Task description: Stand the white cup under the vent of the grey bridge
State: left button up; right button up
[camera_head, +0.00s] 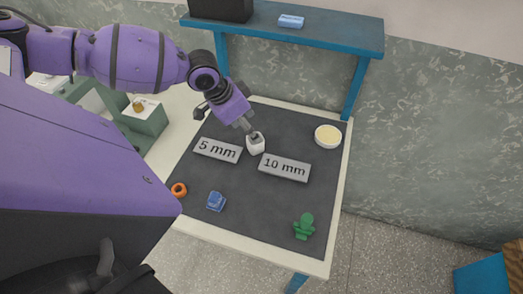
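A small white object that looks like the white cup (256,146) stands upright on the dark mat, between and just behind two grey plates. My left gripper (249,130) comes down from the upper left, with its fingertips at the cup's top edge. The fingers are too small to show whether they are open or shut on it. No bridge with a vent can be clearly made out. A grey-green blocky structure (151,124) stands at the left, partly behind my arm. My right gripper is out of view.
The grey plates read "5 mm" (218,150) and "10 mm" (285,168). A blue shelf (340,33) stands behind.

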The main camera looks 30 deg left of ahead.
pick_arm(q)
jog(key=f, duration=0.3)
jog(key=shift+w+a+f, duration=0.1)
jog(key=shift+w+f, duration=0.05)
jog(key=shift+w, duration=0.25)
jog(key=x, duration=0.4)
jog(key=shift+f, duration=0.15)
jog(key=shift+w+f, duration=0.15)
jog(key=shift+f, duration=0.05)
jog(key=shift+c, duration=0.9)
jog(key=c, duration=0.8)
jog(key=shift+c, duration=0.7)
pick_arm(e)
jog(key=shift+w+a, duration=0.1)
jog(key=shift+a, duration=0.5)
